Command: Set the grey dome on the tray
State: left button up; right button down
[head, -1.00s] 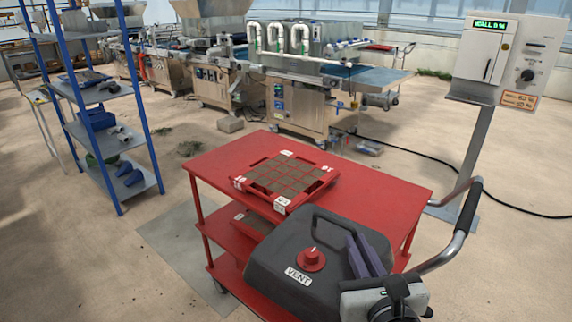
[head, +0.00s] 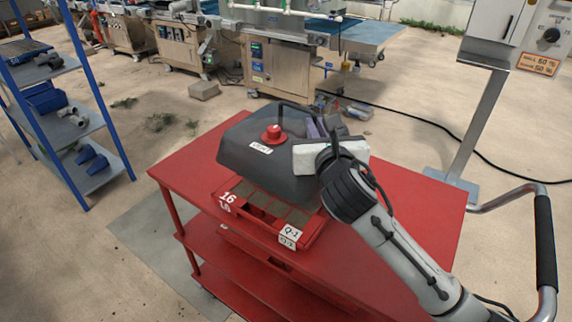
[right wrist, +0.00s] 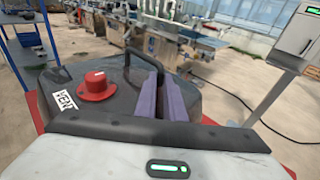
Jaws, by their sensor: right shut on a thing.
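The grey dome (head: 262,170), with a red vent knob (head: 273,134) and a dark handle, is over the red tray (head: 268,219) on the red cart. It covers the tray's far part; a near strip of soil cells and the labels 16 and Q-1 show. I cannot tell whether dome and tray touch. My right gripper (head: 318,127) is shut on the dome's handle at the right side of its top. In the right wrist view its purple fingers (right wrist: 165,98) are at the handle (right wrist: 143,68), beside the knob (right wrist: 97,86). My left gripper is not in view.
The red cart top (head: 395,205) is clear to the right of the tray. A blue shelf rack (head: 70,130) stands at left. A control box on a post (head: 482,115) and the cart's push handle (head: 542,240) are at right.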

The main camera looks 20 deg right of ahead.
jog(key=f, duration=0.3)
jog(key=f+b, duration=0.1)
jog(key=f, duration=0.1)
jog(key=shift+s+f, duration=0.25)
jog(key=shift+s, duration=0.05)
jog(key=shift+w+f+b, duration=0.1)
jog(key=shift+f+b, duration=0.3)
jog(key=shift+f, duration=1.55)
jog(key=c, duration=1.8)
grip_release()
jog(key=shift+f, duration=0.15)
jog(key=shift+c, duration=0.2)
jog(key=v, duration=1.2)
